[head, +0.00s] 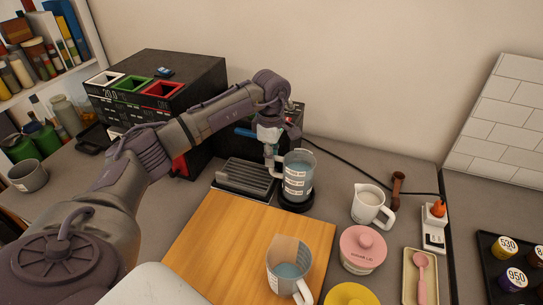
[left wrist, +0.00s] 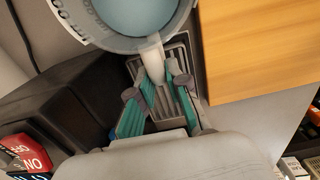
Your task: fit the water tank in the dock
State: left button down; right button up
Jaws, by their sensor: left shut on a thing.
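The water tank (head: 298,178), a clear jug with pale markings and blue water, stands upright over a round black dock (head: 296,205) beside the dark machine. Its bottom meets or nearly meets the dock; I cannot tell whether it is seated. My left gripper (head: 271,148) is at the tank's left side, shut on its pale handle. In the left wrist view the teal fingers (left wrist: 156,88) close around the handle (left wrist: 152,52), with the tank's rim (left wrist: 150,42) and blue water above. My right gripper is not in view.
A second clear jug with water (head: 290,272) stands on the wooden board (head: 225,240). A drip tray (head: 243,178) lies left of the dock. A milk pitcher (head: 369,204) and pink sugar jar (head: 362,248) stand to the right. A black cable (head: 345,160) runs behind.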

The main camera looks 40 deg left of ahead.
pick_arm(q)
jog(key=shift+f+b, duration=0.75)
jog(key=shift+f, duration=0.3)
jog(key=c, duration=1.2)
grip_release()
jog(key=shift+o, duration=0.7)
jog(key=shift+s, duration=0.1)
jog(key=shift+r+p, duration=1.6)
jog(key=shift+r, duration=0.95)
